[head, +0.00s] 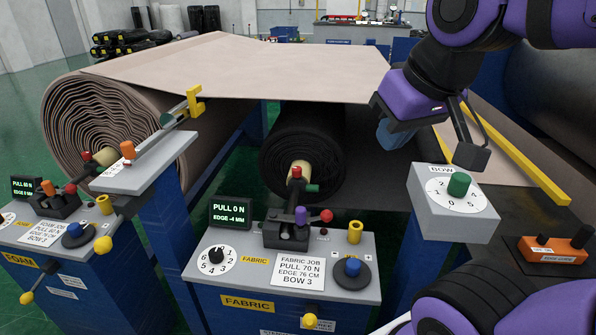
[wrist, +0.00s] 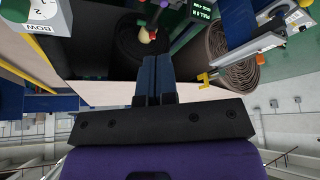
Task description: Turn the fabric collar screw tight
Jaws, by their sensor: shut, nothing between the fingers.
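The fabric roll (head: 335,160) is dark and hangs behind the fabric stand (head: 290,262). A pale core end (head: 300,168) sticks out of it, with a red knob (head: 295,173) and a dark green piece (head: 312,188) beside it. I cannot tell which small part is the collar screw, nor how tight it is. In the wrist view the pale core end (wrist: 145,36) shows beyond the fingertips. My gripper (head: 390,137) is shut and empty, in the air right of the fabric roll and apart from it. Its blue fingers (wrist: 155,75) lie together in the wrist view.
The fabric display (head: 230,213) reads PULL 0 N, EDGE -4 MM. Purple and red knobs (head: 301,214) rise from the stand top. The bow box (head: 450,225) with its green knob stands below my arm. The foam roll (head: 85,125) and its stand are at left.

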